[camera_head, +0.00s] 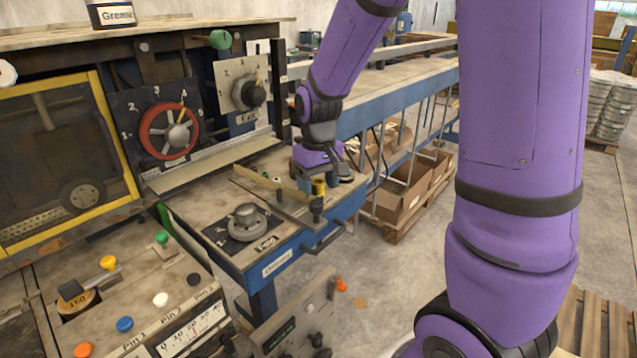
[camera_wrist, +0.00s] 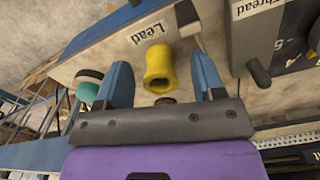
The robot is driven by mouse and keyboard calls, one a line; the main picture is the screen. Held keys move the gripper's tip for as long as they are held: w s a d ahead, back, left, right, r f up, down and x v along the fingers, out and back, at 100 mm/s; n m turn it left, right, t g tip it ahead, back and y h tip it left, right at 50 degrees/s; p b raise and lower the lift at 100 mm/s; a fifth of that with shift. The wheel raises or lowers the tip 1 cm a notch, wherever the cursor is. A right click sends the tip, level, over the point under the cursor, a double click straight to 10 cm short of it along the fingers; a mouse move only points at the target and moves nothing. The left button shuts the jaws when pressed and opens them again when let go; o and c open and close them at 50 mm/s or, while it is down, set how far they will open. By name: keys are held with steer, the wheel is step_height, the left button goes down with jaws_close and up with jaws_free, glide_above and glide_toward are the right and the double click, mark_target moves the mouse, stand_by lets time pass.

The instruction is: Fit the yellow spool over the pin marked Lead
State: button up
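The yellow spool (camera_wrist: 160,68) is between the two blue fingers of my gripper (camera_wrist: 162,78) in the wrist view, with a visible gap on each side. My gripper is open around it and does not appear to touch it. The spool is beside the white "Lead" label (camera_wrist: 148,32), on the bench edge. I cannot tell whether a pin runs through it. In the head view the spool (camera_head: 319,186) shows just below my gripper, at the bench's right end. The fingers are mostly hidden there.
A dark post (camera_head: 316,208) stands near the spool. A teal spool-like piece (camera_wrist: 88,85) is just outside my left finger in the wrist view. The "Thread" label (camera_wrist: 257,7) and a dark peg (camera_wrist: 258,72) are to the right. A round handle (camera_head: 245,215) is on the bench.

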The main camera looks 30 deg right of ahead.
steer(key=shift+r, duration=0.1)
step_height(320, 180, up, 11)
stand_by(0.7)
steer(key=shift+f, duration=0.2)
stand_by(0.3)
steer(key=s+a+r+t, duration=0.1)
steer(key=s+r+t, duration=0.1)
steer(key=s, duration=0.8)
steer(key=s+a+r+t, duration=0.1)
steer(key=s+r+t, duration=0.2)
steer(key=s, duration=0.7)
steer(key=shift+s+r+m, duration=0.3)
steer(key=shift+r, duration=0.75)
steer(key=shift+a, duration=0.1)
